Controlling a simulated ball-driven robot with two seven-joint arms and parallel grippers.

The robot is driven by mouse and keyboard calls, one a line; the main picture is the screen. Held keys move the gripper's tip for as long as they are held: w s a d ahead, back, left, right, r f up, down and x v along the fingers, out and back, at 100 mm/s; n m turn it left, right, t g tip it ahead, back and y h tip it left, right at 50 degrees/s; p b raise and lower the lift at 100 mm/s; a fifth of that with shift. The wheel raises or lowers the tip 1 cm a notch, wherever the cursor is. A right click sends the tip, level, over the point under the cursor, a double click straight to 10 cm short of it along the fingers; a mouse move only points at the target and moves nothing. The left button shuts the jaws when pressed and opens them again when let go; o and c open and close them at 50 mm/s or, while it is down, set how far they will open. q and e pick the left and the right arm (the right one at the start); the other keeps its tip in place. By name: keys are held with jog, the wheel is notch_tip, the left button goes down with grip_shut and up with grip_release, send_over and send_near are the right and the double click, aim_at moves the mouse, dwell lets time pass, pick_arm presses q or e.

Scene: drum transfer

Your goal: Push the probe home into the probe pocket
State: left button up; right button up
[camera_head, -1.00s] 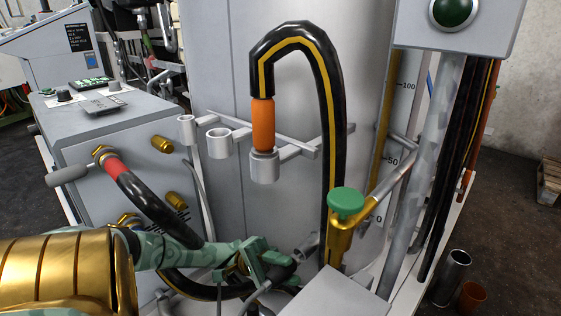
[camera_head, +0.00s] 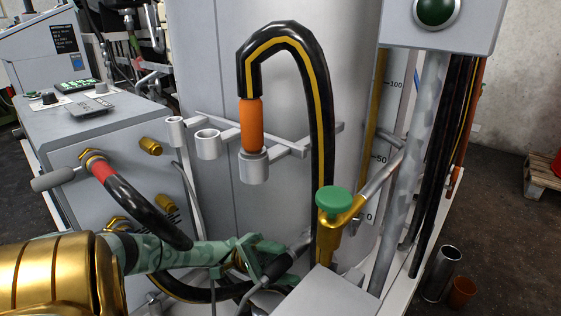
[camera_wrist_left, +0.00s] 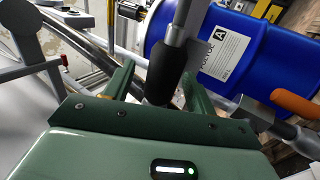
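What looks like the probe has a black grip (camera_head: 280,265) and a grey metal end, and it lies slanted at lower centre in the head view. In the left wrist view the black grip (camera_wrist_left: 164,75) stands between my green fingers, with its grey rod running up. My left gripper (camera_head: 262,258) is around the grip. A gap shows beside the grip on its left in the wrist view, so the fingers (camera_wrist_left: 158,82) look open. The grey end meets the vessel's lower side; I cannot tell the pocket or the depth there. My right gripper is out of view.
A black hose with an orange sleeve (camera_head: 251,125) hangs in a bracket above. A brass valve with a green knob (camera_head: 333,201) stands close right. A red-banded hose (camera_head: 125,190) is at left. The wrist view shows a blue drum (camera_wrist_left: 215,45).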

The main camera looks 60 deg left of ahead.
pick_arm(q)
jog(key=v, duration=0.7)
jog(key=shift+a+f, duration=0.15)
jog(key=shift+s, duration=0.1)
dwell(0.6)
